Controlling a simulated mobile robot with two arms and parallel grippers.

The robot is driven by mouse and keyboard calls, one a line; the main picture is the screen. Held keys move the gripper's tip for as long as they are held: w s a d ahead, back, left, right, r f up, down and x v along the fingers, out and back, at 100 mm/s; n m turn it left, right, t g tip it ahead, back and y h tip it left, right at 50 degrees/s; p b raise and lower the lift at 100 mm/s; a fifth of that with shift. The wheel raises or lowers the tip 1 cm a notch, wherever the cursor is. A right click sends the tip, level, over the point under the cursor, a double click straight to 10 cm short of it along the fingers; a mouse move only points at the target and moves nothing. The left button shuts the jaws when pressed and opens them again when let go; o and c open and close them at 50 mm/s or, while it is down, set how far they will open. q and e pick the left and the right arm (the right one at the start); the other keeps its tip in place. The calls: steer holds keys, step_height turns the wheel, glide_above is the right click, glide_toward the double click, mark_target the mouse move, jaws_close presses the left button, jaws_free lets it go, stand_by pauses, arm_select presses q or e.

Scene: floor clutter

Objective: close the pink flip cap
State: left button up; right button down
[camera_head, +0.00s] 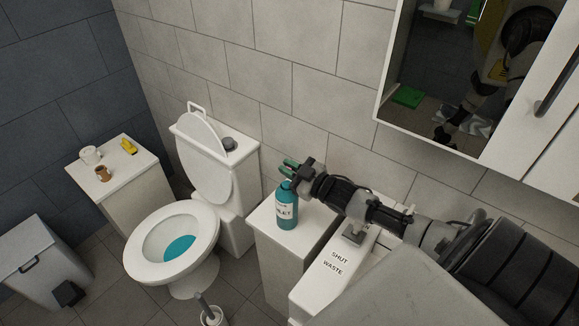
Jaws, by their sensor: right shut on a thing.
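I see no pink flip cap. A teal bottle (286,211) with a white label stands upright on a white cabinet (262,236) beside the toilet. My right gripper (289,170) comes in from the right and is at the bottle's top. Its jaws are shut on the top of the bottle, and they hide most of it. Whether a cap there is up or down cannot be told. My left gripper is not in view.
A white box lettered "SHUT WASTE" (321,276) stands right of the bottle's cabinet. The open toilet (141,254) is at the left, with a brush (211,314) in front. A mirrored wall cabinet (385,113) hangs at upper right. A small cabinet (131,184) holds cups.

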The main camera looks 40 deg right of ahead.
stand_by(0.3)
steer(key=c, duration=1.3)
jaws_free()
steer(key=shift+s+f, duration=0.1)
steer(key=shift+s, duration=0.2)
steer(key=shift+b+v, duration=0.9)
steer(key=shift+v, duration=2.55)
